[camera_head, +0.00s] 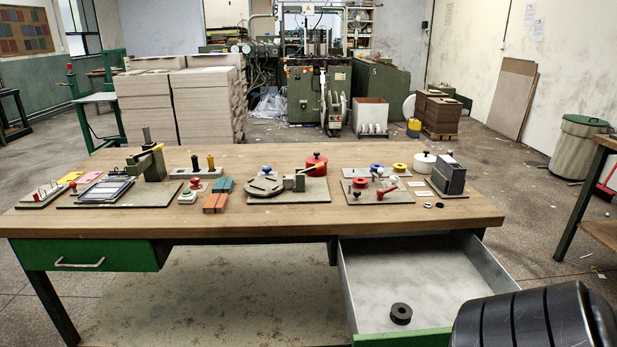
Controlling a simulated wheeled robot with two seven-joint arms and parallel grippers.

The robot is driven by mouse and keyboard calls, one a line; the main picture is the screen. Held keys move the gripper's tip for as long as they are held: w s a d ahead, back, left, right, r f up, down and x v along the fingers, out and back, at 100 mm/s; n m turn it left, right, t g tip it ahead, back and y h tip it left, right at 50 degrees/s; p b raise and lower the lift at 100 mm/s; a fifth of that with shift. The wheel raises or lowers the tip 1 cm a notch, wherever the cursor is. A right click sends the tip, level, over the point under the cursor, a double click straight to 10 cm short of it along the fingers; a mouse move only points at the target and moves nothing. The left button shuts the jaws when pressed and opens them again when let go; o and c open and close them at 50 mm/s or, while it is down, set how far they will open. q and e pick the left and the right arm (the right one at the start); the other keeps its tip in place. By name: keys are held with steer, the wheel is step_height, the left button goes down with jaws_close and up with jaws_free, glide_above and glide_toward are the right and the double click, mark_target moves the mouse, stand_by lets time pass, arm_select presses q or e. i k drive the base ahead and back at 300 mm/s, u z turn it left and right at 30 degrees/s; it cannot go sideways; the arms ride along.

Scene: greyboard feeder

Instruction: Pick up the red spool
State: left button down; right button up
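A small red spool (360,183) sits on a grey board at the right part of the wooden table, near a blue spool (376,168) and a yellow spool (399,168). A red-handled part (387,190) stands just to its right and front. Neither of my grippers shows in the head view.
The table (270,230) also carries a red lidded pot (316,166), a white lidded pot (424,163), a dark grey block (449,176) and a round-disc fixture (264,185).

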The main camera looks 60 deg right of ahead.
mark_target(360, 183)
steer(key=z, duration=0.35)
steer(key=i, duration=1.1)
steer(key=z, duration=0.85)
